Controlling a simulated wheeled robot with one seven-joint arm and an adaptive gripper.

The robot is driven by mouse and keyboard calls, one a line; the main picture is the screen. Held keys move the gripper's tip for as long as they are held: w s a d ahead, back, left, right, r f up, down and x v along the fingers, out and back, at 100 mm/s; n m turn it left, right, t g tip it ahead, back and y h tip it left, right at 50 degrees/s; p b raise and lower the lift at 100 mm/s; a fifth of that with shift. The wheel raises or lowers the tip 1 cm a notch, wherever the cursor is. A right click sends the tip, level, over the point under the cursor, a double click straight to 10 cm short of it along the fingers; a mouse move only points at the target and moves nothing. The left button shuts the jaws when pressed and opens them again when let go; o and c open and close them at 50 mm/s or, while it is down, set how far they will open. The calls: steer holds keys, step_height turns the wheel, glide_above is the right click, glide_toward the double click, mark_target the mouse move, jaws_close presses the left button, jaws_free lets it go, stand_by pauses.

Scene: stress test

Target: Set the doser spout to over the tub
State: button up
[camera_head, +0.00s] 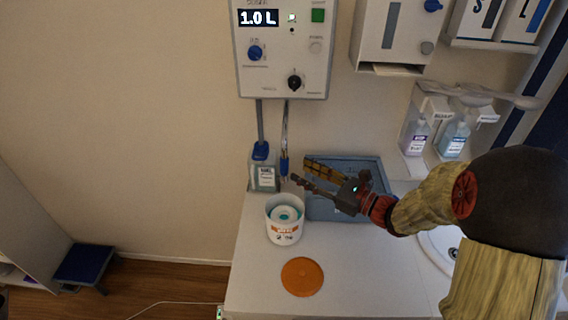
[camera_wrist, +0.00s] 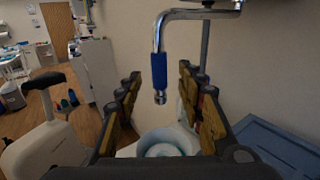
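The doser (camera_head: 284,80) is a white wall box with a display reading 1.0 L. Its metal spout carries a blue sleeve (camera_head: 284,166) and hangs down below the box. The white tub (camera_head: 284,232) with an orange label stands open on the counter, below the spout in the picture. I cannot tell whether the spout tip is right above its opening. My gripper (camera_head: 298,172) is open and close to the spout. In the wrist view the blue sleeve (camera_wrist: 159,71) shows between the two spread fingers (camera_wrist: 162,92), not gripped, with the tub (camera_wrist: 160,147) behind and lower.
A jug with a blue top (camera_head: 263,172) stands left of the spout. A blue-grey bin (camera_head: 335,208) lies under my gripper. An orange lid (camera_head: 302,277) lies on the counter (camera_head: 258,290). Soap bottles (camera_head: 416,138) and a sink are to the right.

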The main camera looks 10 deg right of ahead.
mark_target(284, 163)
steer(key=x, duration=0.7)
steer(key=shift+w+a+f+b, duration=0.1)
steer(key=shift+w+a+b, duration=0.1)
steer(key=shift+a+b, duration=0.15)
steer(key=c, duration=0.4)
jaws_close()
